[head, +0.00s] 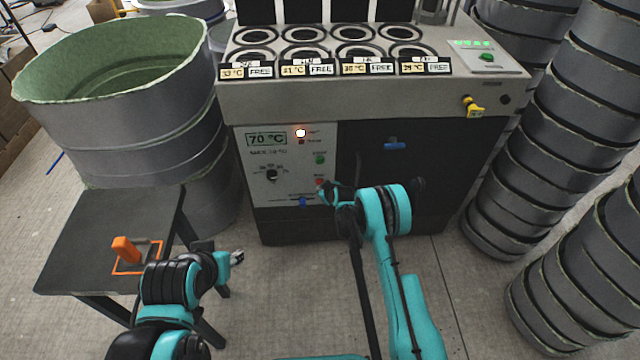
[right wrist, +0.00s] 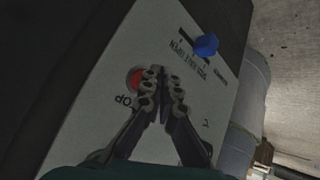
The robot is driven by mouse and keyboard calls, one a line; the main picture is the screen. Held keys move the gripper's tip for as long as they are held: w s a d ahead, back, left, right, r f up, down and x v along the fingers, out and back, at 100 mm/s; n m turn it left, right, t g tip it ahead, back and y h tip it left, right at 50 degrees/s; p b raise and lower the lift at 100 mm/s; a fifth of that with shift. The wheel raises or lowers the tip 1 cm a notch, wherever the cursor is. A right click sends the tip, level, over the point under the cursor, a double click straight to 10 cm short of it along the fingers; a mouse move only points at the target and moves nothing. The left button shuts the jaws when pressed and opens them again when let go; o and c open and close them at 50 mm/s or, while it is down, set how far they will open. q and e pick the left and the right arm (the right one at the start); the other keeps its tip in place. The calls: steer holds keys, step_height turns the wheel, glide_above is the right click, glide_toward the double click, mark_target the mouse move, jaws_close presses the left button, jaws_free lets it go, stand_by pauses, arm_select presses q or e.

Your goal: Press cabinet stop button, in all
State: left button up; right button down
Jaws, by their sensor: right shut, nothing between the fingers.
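The cabinet (head: 390,100) stands in the middle of the head view, with a light control panel on its front left. The red stop button (head: 319,182) is low on this panel, and it also shows in the right wrist view (right wrist: 134,78) above part of its "STOP" lettering. My right gripper (head: 327,194) is at the panel beside the button. In the right wrist view its fingers are together and empty, with the tips over the button's edge; contact cannot be told. My left gripper (head: 238,257) hangs by the small table, its fingers too small to judge.
The panel also has a green button (head: 320,159), a black dial (head: 272,174), a lit lamp (head: 301,133) and a blue knob (right wrist: 206,45). A dark table (head: 90,240) with an orange handle (head: 125,249) is at left. Large tubs (head: 130,110) and stacked rings (head: 540,150) flank the cabinet.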

stand_by(0.4)
steer(key=shift+w, duration=0.4)
steer(key=shift+w, duration=0.45)
stand_by(0.5)
steer(key=shift+s, duration=0.85)
steer(key=shift+s, duration=0.1)
steer(key=s, duration=0.4)
steer(key=shift+s, duration=0.4)
steer(key=shift+r, duration=0.1)
stand_by(0.6)
